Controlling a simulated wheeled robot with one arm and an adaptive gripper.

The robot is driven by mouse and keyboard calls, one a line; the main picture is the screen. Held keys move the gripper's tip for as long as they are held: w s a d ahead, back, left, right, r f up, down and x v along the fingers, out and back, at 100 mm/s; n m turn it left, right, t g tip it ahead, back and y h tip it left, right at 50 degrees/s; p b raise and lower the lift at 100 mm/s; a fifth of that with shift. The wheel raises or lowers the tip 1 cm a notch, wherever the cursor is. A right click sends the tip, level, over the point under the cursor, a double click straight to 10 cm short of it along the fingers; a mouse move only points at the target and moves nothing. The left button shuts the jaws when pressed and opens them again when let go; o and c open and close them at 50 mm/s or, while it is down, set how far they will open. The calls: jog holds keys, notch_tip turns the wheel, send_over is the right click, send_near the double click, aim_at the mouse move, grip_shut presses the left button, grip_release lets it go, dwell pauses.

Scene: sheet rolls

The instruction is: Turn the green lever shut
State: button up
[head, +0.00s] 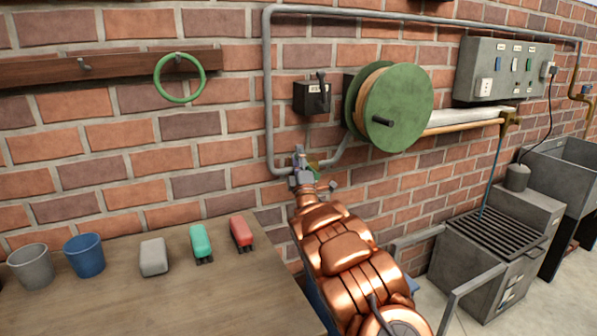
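My copper-coloured arm reaches up from the bottom of the head view to the brick wall. My gripper (300,156) is at the bend of the grey pipe, below the dark switch box. A small patch of green and brass (314,164) shows just right of my gripper. It may be the green lever, but it is mostly hidden by my gripper and too small to tell its angle. I cannot tell whether my gripper touches it, or whether the fingers are open or shut.
The grey pipe (268,90) runs up the wall. A dark box with a black handle (312,97) and a green hose reel (398,107) are above my gripper. A wooden bench (170,305) holds cups and small blocks at lower left. A grated metal unit (490,265) stands right.

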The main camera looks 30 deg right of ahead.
jog(key=shift+r, duration=1.05)
jog(key=shift+c, duration=0.2)
